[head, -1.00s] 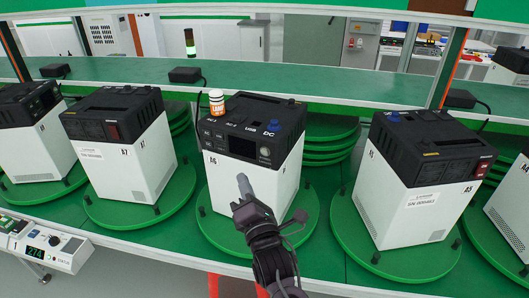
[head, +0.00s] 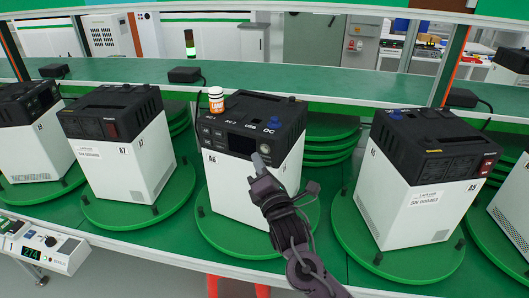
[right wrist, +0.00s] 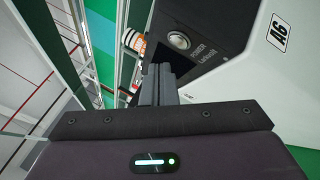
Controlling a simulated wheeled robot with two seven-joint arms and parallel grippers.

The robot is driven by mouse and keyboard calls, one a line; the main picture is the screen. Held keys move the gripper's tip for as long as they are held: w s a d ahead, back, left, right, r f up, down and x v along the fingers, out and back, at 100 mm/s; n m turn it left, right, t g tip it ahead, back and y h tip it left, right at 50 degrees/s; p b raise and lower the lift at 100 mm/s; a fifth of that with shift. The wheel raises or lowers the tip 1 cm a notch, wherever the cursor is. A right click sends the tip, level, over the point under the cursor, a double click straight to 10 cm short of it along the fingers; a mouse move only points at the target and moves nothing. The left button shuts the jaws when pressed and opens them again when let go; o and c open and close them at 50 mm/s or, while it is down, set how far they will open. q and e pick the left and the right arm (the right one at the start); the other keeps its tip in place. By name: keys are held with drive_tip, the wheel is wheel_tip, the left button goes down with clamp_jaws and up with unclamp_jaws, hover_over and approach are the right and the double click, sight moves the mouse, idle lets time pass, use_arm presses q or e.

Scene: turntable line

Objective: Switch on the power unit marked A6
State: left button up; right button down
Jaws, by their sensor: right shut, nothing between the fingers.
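The power unit marked A6 (head: 226,187) is a white box with a black top, standing on a round green turntable (head: 222,238) in the middle of the head view. Its dark front panel carries a small screen and a round silver button (right wrist: 179,41), which the right wrist view shows beside POWER lettering. The A6 label (right wrist: 279,33) is on the white side. My right gripper (head: 258,163) is shut and empty, its tips in front of the panel just below the button. Whether the tips touch the unit I cannot tell. My left gripper is not in view.
A white and orange bottle (head: 216,99) stands on the unit's top left corner. Unit A7 (head: 122,160) stands to the left and unit A5 (head: 409,205) to the right, each on its own turntable. A meter box (head: 40,248) is at the lower left.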

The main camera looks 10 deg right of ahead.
drive_tip(key=shift+w+d, duration=0.4)
drive_tip(key=shift+w, duration=0.1)
drive_tip(key=shift+w+d+r, duration=0.1)
idle(1.7)
drive_tip(key=shift+w+d, duration=0.15)
drive_tip(key=shift+w, duration=0.05)
drive_tip(key=shift+w+d, duration=0.2)
drive_tip(key=shift+w, duration=0.1)
idle(0.7)
idle(0.3)
drive_tip(key=shift+s+a+p, duration=0.45)
drive_tip(key=shift+s, duration=0.2)
drive_tip(key=shift+s+a+p, duration=0.5)
drive_tip(key=shift+s+a, duration=0.25)
drive_tip(key=shift+s, duration=0.25)
drive_tip(key=shift+s+a+p, duration=0.45)
drive_tip(key=shift+s+a, duration=0.3)
drive_tip(key=shift+s, duration=0.25)
